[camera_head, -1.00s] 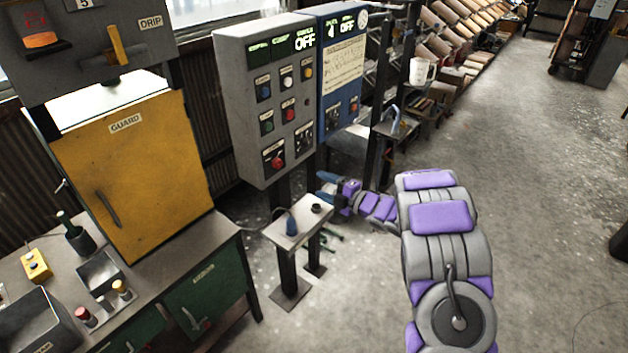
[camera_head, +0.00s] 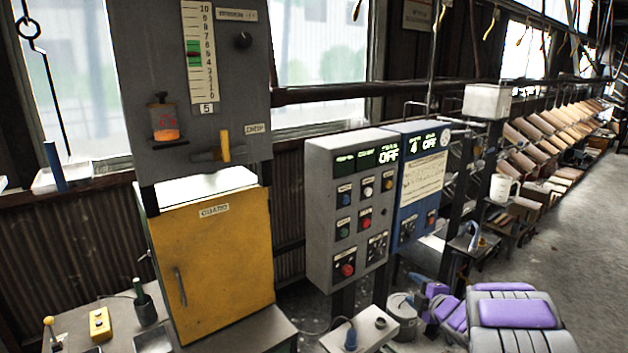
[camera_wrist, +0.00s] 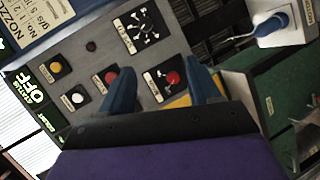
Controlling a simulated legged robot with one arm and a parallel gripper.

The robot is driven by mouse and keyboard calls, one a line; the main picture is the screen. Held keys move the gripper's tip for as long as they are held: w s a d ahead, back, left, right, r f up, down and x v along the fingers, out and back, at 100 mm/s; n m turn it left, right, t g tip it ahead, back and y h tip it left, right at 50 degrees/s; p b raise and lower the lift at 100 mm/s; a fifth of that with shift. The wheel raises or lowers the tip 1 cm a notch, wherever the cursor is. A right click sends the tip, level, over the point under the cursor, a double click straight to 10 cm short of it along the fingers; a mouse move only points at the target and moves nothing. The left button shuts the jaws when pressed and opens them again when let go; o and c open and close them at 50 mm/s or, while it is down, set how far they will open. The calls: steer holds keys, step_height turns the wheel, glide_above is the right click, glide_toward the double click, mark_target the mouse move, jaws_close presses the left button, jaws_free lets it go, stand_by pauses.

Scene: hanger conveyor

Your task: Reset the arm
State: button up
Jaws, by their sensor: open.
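My gripper shows in the wrist view (camera_wrist: 158,92) with its two blue fingers apart and nothing between them. Behind the fingers is the grey control box (camera_wrist: 110,60) with its knobs and buttons, apparently not touched. In the head view my purple and grey arm is at the lower right, reaching away beside the small pedestal table (camera_head: 375,330). My fingertips are mostly hidden or too small to make out there. The grey control box (camera_head: 345,215) stands left of the arm, with the blue panel (camera_head: 418,185) beside it.
A yellow guard door (camera_head: 215,265) stands at the left above a workbench. A white mug (camera_head: 503,188) sits on a stand right of the blue panel. Hooks (camera_head: 490,22) hang from an overhead rail. Open floor (camera_head: 590,260) lies at the right.

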steer(key=s+d+r+m+g+h, duration=0.1)
steer(key=s+r+m+g+h, duration=0.25)
steer(key=s+m, duration=0.35)
steer(key=s+d+r+m+g+h, duration=0.25)
steer(key=s+r+m+h, duration=0.2)
steer(key=s, duration=0.55)
steer(key=s+a+m+g+y, duration=0.1)
steer(key=s+a, duration=0.5)
steer(key=s, duration=0.6)
steer(key=s+a+f+m+g+y, duration=0.1)
steer(key=s+a+g, duration=0.4)
steer(key=s, duration=0.7)
steer(key=s+a+m+g+y, duration=0.2)
steer(key=s+a+m, duration=0.3)
steer(key=s+a, duration=0.3)
steer(key=s+g, duration=0.1)
steer(key=s, duration=0.3)
steer(key=shift+f+g+y, duration=0.3)
steer(key=shift+f+g, duration=0.1)
steer(key=shift+c, duration=0.2)
